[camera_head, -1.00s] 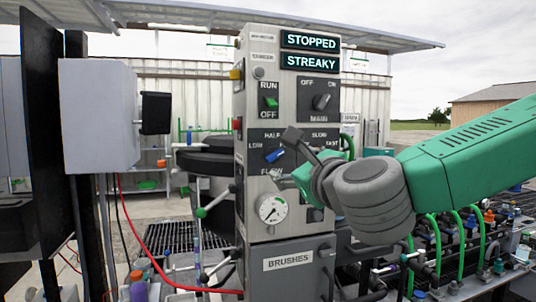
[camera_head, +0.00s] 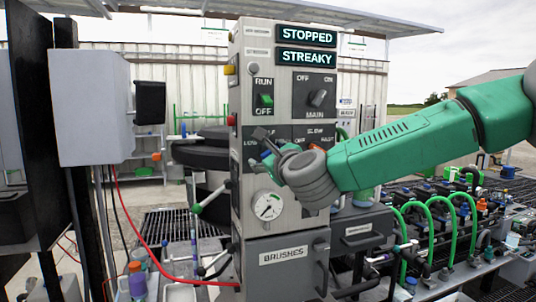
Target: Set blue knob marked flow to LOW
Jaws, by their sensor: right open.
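The blue flow knob (camera_head: 265,155) is on the front of the grey control panel (camera_head: 241,175), under the MAIN switch row. Only a small bit of blue shows beside my right gripper, so I cannot tell where it points. The LOW label is at the left of its dial, partly hidden. My right gripper (camera_head: 265,143) is open, in front of the dial and overlapping the knob in the view. I cannot tell whether it touches the knob. My left gripper is not in view.
Above are a green RUN/OFF switch (camera_head: 265,99), the black MAIN knob (camera_head: 318,98) and displays reading STOPPED (camera_head: 306,37) and STREAKY (camera_head: 306,59). A gauge (camera_head: 268,205) is below. A grey box (camera_head: 90,108) stands left; green hoses (camera_head: 429,225) are right.

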